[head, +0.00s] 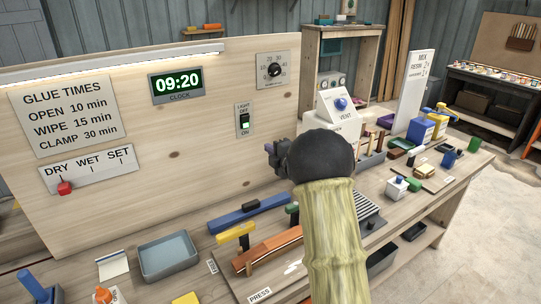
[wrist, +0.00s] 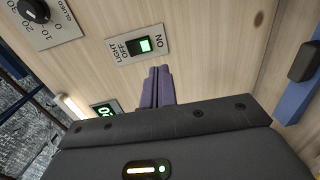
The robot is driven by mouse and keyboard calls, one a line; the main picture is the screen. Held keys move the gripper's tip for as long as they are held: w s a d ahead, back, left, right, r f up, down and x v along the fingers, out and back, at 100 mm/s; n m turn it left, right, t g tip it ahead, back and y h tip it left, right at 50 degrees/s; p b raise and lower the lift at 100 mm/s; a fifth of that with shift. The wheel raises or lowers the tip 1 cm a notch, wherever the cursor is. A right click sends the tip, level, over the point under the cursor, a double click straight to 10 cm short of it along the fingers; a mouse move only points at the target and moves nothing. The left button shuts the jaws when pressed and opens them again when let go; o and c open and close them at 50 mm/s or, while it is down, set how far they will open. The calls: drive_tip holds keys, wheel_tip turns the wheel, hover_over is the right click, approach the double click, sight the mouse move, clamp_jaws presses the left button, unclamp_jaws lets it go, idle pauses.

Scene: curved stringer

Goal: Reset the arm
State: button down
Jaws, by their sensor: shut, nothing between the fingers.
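My arm reaches up through the middle of the head view, and its dark rounded wrist hides part of the bench and panel. My gripper (head: 268,148) shows at the left of that wrist, in front of the wooden panel (head: 200,130). In the wrist view its two purple fingers (wrist: 159,70) are together with nothing between them. They point at the panel close to the light switch (wrist: 145,45); I cannot tell whether they touch it. The switch also shows in the head view (head: 244,121), with green lit at its ON end.
A dial (head: 274,69) and a clock (head: 177,85) reading 09:20 are on the panel. Below stand a grey tray (head: 168,257), a blue bar clamp (head: 248,215) and a curved wooden piece (head: 268,250). A white VENT box (head: 338,106) stands right of the panel.

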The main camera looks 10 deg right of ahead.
drive_tip(key=shift+s, duration=0.15)
drive_tip(key=s+a+f+m+g+h+p, duration=0.1)
drive_tip(key=s+m+g, duration=0.3)
drive_tip(key=s, duration=0.9)
drive_tip(key=s+a+f+m+g+h+p, duration=0.1)
drive_tip(key=s+f+m+g, duration=0.3)
drive_tip(key=s+m, duration=0.6)
drive_tip(key=s+a+f+m+g+h+p, duration=0.1)
drive_tip(key=s+m+g, duration=0.4)
drive_tip(key=s, duration=1.2)
drive_tip(key=a+f+m+h, duration=0.1)
drive_tip(key=m+h, duration=0.1)
drive_tip(key=shift+a+f+m+g+p, duration=0.3)
drive_tip(key=shift+w, duration=0.15)
